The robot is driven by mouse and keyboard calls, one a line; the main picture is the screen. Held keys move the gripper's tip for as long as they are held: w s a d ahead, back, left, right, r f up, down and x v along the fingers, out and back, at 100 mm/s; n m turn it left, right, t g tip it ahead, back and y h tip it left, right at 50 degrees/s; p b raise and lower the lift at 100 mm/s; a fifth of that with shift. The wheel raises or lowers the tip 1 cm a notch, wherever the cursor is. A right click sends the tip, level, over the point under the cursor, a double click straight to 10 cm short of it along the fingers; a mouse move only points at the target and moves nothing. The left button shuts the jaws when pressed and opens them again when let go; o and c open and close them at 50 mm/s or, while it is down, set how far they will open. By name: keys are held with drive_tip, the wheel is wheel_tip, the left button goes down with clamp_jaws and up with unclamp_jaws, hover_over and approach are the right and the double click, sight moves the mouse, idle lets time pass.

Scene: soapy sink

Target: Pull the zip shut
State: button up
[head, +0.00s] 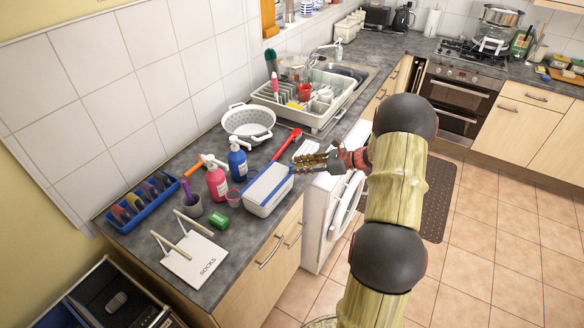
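I cannot make out a zip in the head view; it is hidden or too small to tell. My gripper (299,160) has gold fingers and red joints. It is over the counter's front edge, in front of the red brush and to the upper right of a white box with a blue-edged lid (268,188). I see nothing held in it, but the gap between the fingers is too small to judge. Whether it touches anything is unclear.
The counter (230,262) holds a white colander (249,121), a dish rack (262,98), a red brush (287,143), pink (216,183) and blue (237,163) bottles, a blue rack (128,222), a green can (220,219) and a "SOCKS" board (190,262). A washing machine (322,212) stands below.

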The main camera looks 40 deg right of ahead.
drive_tip(key=v, duration=0.7)
drive_tip(key=shift+s, duration=0.2)
drive_tip(key=shift+d, duration=0.1)
drive_tip(key=s+a+f+n+g, duration=0.4)
drive_tip(key=s+a+n+g, duration=0.2)
drive_tip(key=s+a+n, duration=0.3)
drive_tip(key=s+a+r+n+h+b, duration=0.1)
drive_tip(key=s+a+r+n, duration=0.3)
drive_tip(key=a, duration=0.6)
drive_tip(key=s+a+r+n+h+b, duration=0.2)
drive_tip(key=s+a+r+n+h, duration=0.2)
drive_tip(key=a+r+n, duration=0.4)
drive_tip(key=s+a+r+n+h+b, duration=0.1)
drive_tip(key=s+a+r+n+h, duration=0.1)
drive_tip(key=s+a+r+n, duration=0.3)
drive_tip(key=a+r+n, duration=0.1)
drive_tip(key=a+n, duration=0.2)
drive_tip(key=a, duration=0.4)
drive_tip(key=shift+s+t+h+b, duration=0.25)
drive_tip(key=shift+t+h+b, duration=0.05)
